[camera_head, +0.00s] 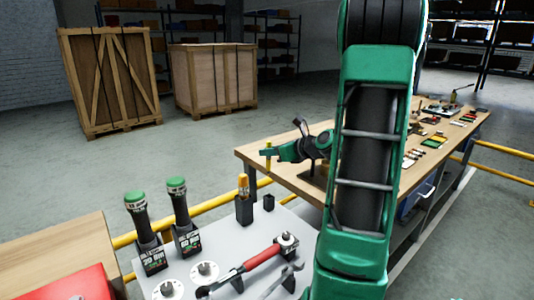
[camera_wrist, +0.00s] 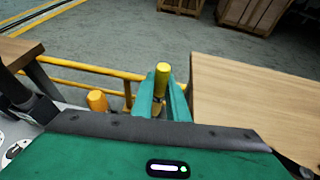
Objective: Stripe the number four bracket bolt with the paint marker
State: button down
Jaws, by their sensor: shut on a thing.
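My gripper (camera_head: 267,154) is shut on a slim yellow paint marker (camera_head: 268,161), held upright in the air left of the wooden workbench's near end. In the wrist view the yellow marker (camera_wrist: 162,76) stands between my green fingers (camera_wrist: 161,95), apart from any surface. The marker's tip is hidden in the wrist view and too small to make out in the head view. I cannot make out the bracket or its number four bolt in either view.
The grey tool surface (camera_head: 214,253) holds a black cup (camera_head: 244,210) with an orange-topped item, two green-topped tools (camera_head: 177,205) and a red-handled wrench (camera_head: 262,258). Yellow rails (camera_head: 215,203) run behind it. The workbench (camera_head: 282,160) carries several small parts. Crates (camera_head: 213,78) stand far back.

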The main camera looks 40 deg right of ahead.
notch_tip(320, 180, down, 13)
dwell(1.1)
jog(key=shift+s, duration=0.1)
jog(key=shift+s, duration=0.1)
dwell(0.5)
jog(key=shift+f, duration=1)
dwell(0.8)
jog(key=c, duration=1.7)
grip_release()
jog(key=shift+o, duration=0.2)
jog(key=v, duration=1)
jog(key=shift+s+r, duration=0.25)
jog(key=shift+s, duration=0.05)
